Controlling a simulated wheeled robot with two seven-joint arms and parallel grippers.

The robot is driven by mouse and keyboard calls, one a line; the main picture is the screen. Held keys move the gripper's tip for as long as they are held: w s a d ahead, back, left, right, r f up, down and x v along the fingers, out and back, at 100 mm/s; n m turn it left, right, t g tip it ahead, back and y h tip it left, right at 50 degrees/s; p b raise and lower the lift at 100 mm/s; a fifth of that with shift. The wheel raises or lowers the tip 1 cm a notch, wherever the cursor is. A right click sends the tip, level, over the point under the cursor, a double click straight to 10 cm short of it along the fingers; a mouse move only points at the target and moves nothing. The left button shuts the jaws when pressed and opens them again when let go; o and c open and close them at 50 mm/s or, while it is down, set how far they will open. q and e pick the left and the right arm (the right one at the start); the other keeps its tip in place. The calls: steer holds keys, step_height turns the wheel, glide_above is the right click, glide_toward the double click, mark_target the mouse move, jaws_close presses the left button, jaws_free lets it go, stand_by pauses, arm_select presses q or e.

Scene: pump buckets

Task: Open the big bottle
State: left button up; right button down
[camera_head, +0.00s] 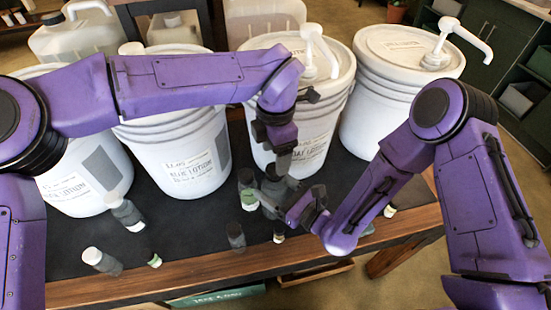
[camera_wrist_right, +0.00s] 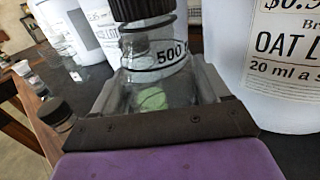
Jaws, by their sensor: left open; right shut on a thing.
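The big bottle (camera_wrist_right: 150,85) is clear, marked "500", with a dark ribbed cap (camera_wrist_right: 143,8) on its neck. My right gripper (camera_wrist_right: 158,100) is shut around its body, as the right wrist view shows. In the head view the bottle (camera_head: 272,186) stands upright near the table's middle, and my right gripper (camera_head: 278,205) reaches it from the lower right. My left gripper (camera_head: 283,170) is open and points down just above and beside the bottle's top. The left arm hides part of this area, and I cannot tell whether its fingers touch the cap.
Several white lotion buckets stand behind, such as the oat lotion one (camera_head: 300,120); two on the right have pumps. The wooden front edge (camera_head: 240,265) is close.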

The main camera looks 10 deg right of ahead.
arm_select(q)
steer(key=shift+r, duration=0.7)
steer(key=shift+c, duration=0.3)
steer(key=shift+r, duration=0.55)
steer(key=m, duration=0.2)
steer(key=r+m, duration=0.1)
steer(key=m, duration=0.1)
steer(key=shift+d, duration=0.1)
steer(key=m, duration=0.5)
steer(key=shift+s+r+m, duration=0.2)
steer(key=shift+r+m, duration=0.1)
steer(key=shift+r, duration=0.1)
steer(key=m, duration=0.6)
steer(key=shift+s, duration=0.1)
glide_above(274, 192)
steer(key=w, duration=0.3)
steer(key=f, duration=0.8)
steer(key=shift+d, duration=0.3)
steer(key=c, duration=1.1)
steer(key=n, duration=0.2)
steer(key=shift+r+n, duration=0.1)
steer(key=shift+n, duration=0.3)
steer(key=n, duration=1.3)
steer(key=o, duration=1.2)
steer(key=shift+c, duration=0.2)
